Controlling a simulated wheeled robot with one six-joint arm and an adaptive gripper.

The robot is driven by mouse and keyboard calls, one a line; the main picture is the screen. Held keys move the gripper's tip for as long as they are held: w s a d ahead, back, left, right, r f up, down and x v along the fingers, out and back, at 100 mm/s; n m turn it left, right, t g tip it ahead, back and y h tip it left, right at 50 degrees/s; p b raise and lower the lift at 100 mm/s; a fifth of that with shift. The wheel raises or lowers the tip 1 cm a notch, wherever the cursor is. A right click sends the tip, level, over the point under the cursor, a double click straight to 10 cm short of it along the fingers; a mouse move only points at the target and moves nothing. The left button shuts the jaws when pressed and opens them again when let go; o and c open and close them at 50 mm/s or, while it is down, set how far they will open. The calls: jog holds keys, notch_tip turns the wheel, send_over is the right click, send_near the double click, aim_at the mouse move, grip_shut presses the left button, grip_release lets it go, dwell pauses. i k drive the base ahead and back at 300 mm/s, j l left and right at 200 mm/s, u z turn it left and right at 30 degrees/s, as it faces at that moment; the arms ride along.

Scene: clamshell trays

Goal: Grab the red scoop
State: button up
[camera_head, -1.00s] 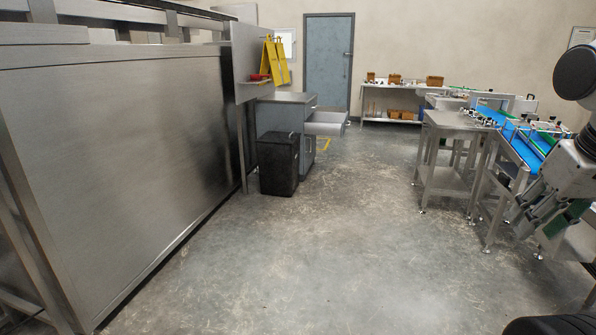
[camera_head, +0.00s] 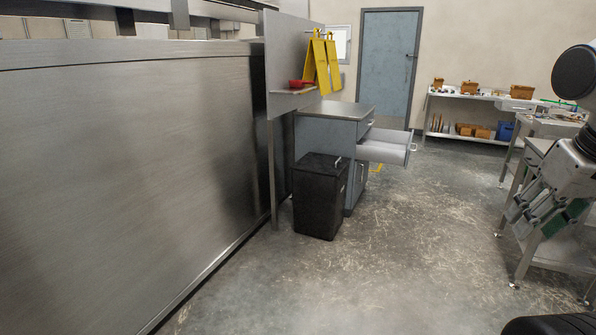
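The red scoop (camera_head: 301,84) is small in view and lies on a narrow metal shelf (camera_head: 283,92) fixed to an upright steel panel, left of the yellow hanging pieces. My gripper (camera_head: 528,222) is at the right edge of the picture, pointing down and left, far from the scoop. Its fingers seem spread with nothing visible between them, but the view is too small to be sure of the opening.
A black bin (camera_head: 320,198) stands before a grey cabinet (camera_head: 336,108) with an open drawer (camera_head: 384,148). A long steel unit (camera_head: 130,180) fills the left. Steel tables (camera_head: 560,250) stand at right. The floor (camera_head: 380,260) between is clear. A blue door (camera_head: 388,68) is behind.

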aim_at(293, 83)
jog(key=i+j+u, duration=0.1)
jog(key=i, duration=1.2)
jog(key=i+j+u, duration=0.15)
jog(key=i, duration=1.15)
